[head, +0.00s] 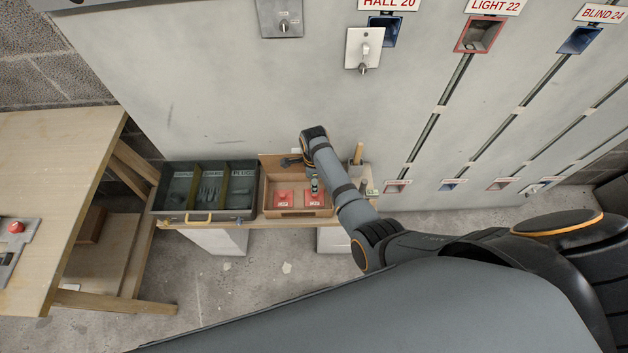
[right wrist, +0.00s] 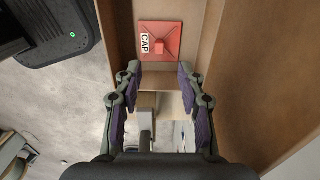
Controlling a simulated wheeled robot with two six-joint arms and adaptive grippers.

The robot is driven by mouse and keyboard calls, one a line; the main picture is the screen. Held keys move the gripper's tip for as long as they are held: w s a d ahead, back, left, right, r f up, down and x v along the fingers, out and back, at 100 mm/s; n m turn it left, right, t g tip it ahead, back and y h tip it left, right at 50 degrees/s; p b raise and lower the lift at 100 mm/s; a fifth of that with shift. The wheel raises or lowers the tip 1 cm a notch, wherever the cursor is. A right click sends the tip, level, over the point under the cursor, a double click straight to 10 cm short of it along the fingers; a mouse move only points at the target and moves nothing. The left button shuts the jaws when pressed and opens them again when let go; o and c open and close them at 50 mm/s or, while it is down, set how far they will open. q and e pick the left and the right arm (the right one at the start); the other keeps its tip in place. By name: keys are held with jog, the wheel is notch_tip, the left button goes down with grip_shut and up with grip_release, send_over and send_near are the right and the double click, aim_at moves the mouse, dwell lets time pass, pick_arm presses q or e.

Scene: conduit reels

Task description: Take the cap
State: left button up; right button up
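Two red square caps, each with a raised middle and a white label, lie in an open wooden box (head: 297,213) on the narrow shelf. One is the left cap (head: 284,199); the other is the right cap (head: 314,200), partly hidden under my right gripper (head: 315,187). The right wrist view shows one red cap (right wrist: 160,41) with a "CAP" label on the box floor. My right gripper (right wrist: 160,72) also shows there, fingers apart with nothing between them and the cap just past the tips. My left gripper is not in view.
A dark tray (head: 208,215) with several compartments stands left of the box. A small wooden holder with an upright handle (head: 358,153) is to its right. The grey wall panel (head: 230,90) rises behind. A wooden bench (head: 60,160) is at the far left.

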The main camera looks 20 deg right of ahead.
jog(key=shift+s+f+b, duration=0.1)
jog(key=shift+f+b, duration=0.3)
jog(key=shift+f, duration=0.15)
notch_tip(320, 180, down, 5)
jog(key=b, duration=0.5)
jog(key=shift+f+b, duration=0.2)
jog(key=shift+b, duration=0.2)
jog(key=shift+f+b, duration=0.35)
jog(key=shift+f, duration=0.75)
grip_shut()
jog(key=shift+r+p, duration=0.95)
jog(key=shift+p, duration=0.2)
